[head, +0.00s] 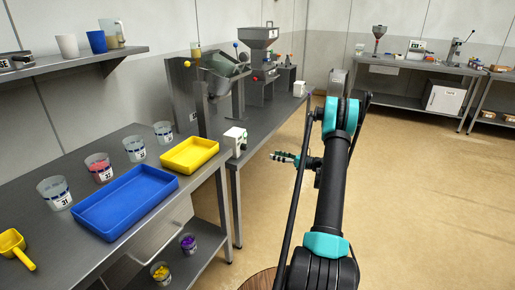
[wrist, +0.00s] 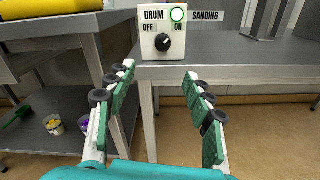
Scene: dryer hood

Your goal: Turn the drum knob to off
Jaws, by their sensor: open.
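The drum knob (wrist: 163,42) is a black dial on a white control box (wrist: 148,50), seen in the wrist view under the labels DRUM, OFF and ON. Its pointer seems to lean up and right, towards ON. In the head view the box (head: 235,140) stands at the bench's front edge, right of the yellow tray. My gripper (wrist: 159,72) is open and empty, its green-padded fingers short of the box, with the knob ahead between them and slightly above. In the head view the gripper (head: 277,156) is right of the box.
A yellow tray (head: 190,155) and a blue tray (head: 125,205) lie on the left bench with several labelled cups. A steel drum machine (head: 218,80) stands behind the box. Another white box (head: 299,89) stands farther along the bench. The floor (head: 420,170) to the right is clear.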

